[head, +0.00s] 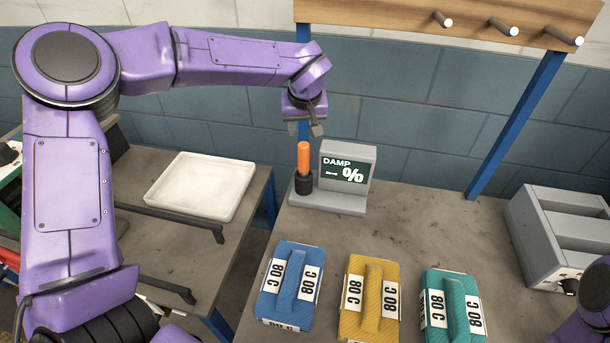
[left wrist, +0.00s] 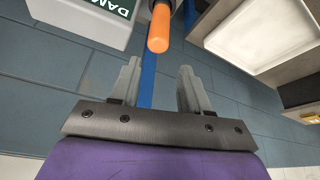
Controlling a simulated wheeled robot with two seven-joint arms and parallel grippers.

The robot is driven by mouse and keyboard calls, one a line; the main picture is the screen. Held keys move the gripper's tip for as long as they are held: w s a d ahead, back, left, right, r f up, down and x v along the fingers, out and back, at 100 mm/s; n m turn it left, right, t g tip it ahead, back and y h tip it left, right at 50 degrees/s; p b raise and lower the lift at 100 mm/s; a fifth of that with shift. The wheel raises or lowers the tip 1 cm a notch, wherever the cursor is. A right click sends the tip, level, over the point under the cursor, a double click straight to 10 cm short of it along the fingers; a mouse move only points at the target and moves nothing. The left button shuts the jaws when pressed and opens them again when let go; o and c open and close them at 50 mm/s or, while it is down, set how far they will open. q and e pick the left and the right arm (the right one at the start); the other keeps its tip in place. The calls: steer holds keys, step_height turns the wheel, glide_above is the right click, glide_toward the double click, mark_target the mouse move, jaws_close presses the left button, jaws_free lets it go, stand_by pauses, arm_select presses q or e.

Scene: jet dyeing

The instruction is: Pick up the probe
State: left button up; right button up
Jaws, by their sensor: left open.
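The probe (head: 304,158) has an orange handle and stands upright in a black holder (head: 303,184) beside the grey damp meter (head: 348,163). Its lower part is hidden in the holder. My left gripper (head: 312,130) is just above the probe's top, pointing down, open and empty. In the left wrist view the orange probe (left wrist: 159,30) lies beyond the two spread fingers of the left gripper (left wrist: 160,78), roughly in line with the gap between them. My right gripper does not show; only a purple piece of my right arm is at the lower right edge.
Blue (head: 289,286), yellow (head: 370,298) and green (head: 452,306) blocks marked 80 C lie on the table (head: 400,225) in front. A white tray (head: 201,185) is on the left table. A grey slotted box (head: 540,245) stands at right. A wooden peg rail (head: 400,15) is above.

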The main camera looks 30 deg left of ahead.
mark_target(304, 145)
arm_select(q)
steer(key=x, duration=0.3)
steer(key=p+x, duration=0.1)
steer(key=x, duration=0.7)
steer(key=shift+s+d+f+p, duration=0.15)
steer(key=shift+d+f+p, duration=0.1)
steer(key=shift+f+p, duration=0.1)
steer(key=shift+a+f, duration=0.1)
steer(key=shift+f, duration=0.35)
steer(key=shift+r, duration=0.1)
steer(key=c, duration=0.7)
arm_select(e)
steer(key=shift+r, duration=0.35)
